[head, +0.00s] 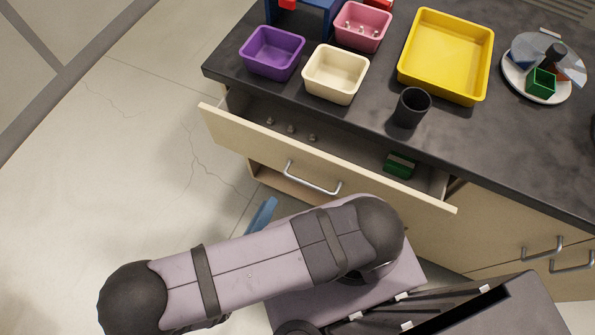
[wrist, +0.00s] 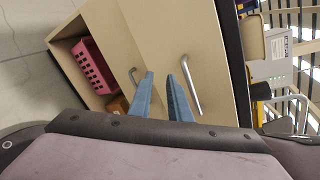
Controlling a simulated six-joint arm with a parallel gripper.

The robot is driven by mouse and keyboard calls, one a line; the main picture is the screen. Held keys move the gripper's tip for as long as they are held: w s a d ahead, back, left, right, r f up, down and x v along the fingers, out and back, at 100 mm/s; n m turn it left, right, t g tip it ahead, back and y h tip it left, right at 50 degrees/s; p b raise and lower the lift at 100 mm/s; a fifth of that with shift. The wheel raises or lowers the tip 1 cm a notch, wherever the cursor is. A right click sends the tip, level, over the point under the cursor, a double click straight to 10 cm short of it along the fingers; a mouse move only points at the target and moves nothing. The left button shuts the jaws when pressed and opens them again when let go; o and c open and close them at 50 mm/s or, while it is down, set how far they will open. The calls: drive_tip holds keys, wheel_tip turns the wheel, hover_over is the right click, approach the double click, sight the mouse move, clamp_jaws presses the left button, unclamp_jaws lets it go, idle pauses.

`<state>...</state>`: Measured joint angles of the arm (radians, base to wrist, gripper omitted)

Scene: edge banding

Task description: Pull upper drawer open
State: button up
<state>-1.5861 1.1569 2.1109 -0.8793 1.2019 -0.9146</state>
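The upper drawer (head: 240,137) is light wood and stands partly pulled out from under the dark counter, with its inside showing from above. Its metal bar handle (head: 312,180) is on the front; this handle also shows in the wrist view (wrist: 191,86). My gripper (wrist: 167,68) has two blue fingers, parted with nothing between them. In the wrist view the handle is just right of the right finger, outside the gap. In the head view one blue finger (head: 262,215) shows below and left of the handle; my arm hides the rest.
The drawer holds small knobs (head: 291,128) and a green item (head: 399,165). On the counter are purple (head: 273,53), cream (head: 335,74) and pink bins, a yellow tray (head: 484,62), a black cup (head: 411,108) and a loaded plate. A pink basket (wrist: 95,66) sits in a lower compartment.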

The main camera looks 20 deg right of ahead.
sight(298, 179)
drive_tip(key=shift+w+d+r+n+h+p, duration=0.35)
drive_tip(key=shift+w+d+n, duration=0.5)
drive_tip(key=shift+d, duration=0.8)
drive_tip(key=shift+w+d+r+n+h+p, duration=0.1)
drive_tip(key=shift+w+d+r+n+p, duration=0.2)
drive_tip(key=shift+w+d+n+p, duration=0.95)
drive_tip(key=shift+w+d+r+n+h+b, duration=0.1)
drive_tip(key=shift+d+r+n+h+b, duration=0.35)
drive_tip(key=shift+d, duration=1.65)
drive_tip(key=shift+f+y, duration=0.15)
drive_tip(key=shift+y, duration=0.15)
clamp_jaws()
